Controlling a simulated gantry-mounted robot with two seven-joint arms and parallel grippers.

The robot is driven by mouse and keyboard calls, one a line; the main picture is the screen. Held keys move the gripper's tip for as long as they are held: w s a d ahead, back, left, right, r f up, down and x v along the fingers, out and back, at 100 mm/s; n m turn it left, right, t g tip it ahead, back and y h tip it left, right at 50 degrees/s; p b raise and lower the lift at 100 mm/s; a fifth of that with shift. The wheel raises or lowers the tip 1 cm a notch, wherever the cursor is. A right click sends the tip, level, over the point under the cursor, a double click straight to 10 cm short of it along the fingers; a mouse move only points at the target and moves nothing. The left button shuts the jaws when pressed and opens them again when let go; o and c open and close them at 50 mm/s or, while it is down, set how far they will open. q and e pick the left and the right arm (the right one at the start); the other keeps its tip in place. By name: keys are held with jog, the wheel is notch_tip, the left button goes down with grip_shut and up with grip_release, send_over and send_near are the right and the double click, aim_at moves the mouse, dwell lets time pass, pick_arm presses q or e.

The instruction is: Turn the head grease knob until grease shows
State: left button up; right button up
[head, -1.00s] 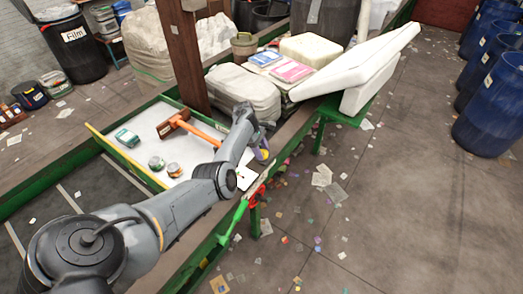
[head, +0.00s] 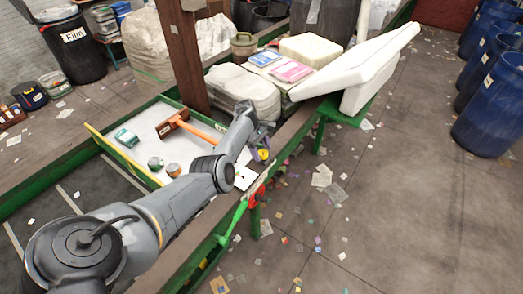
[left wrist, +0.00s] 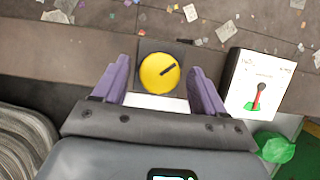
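The yellow round knob (left wrist: 160,74) with a dark pointer mark sits on a dark square plate in the left wrist view. Its pointer slants up to the right. My left gripper (left wrist: 160,66) is open, with one purple finger on each side of the knob. Gaps show between the fingers and the knob, so it does not look gripped. In the head view my left gripper (head: 262,148) is at the belt's right rail, where the knob is small and partly hidden. My right gripper is in neither view.
A bale (head: 243,92) stands beyond. Litter lies on the floor at right.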

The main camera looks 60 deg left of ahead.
pick_arm(q)
jog(key=shift+r, duration=0.1)
jog(key=v, duration=1)
jog(key=shift+a+r, duration=0.2)
jog(key=shift+r, duration=0.05)
jog(key=shift+s, duration=0.1)
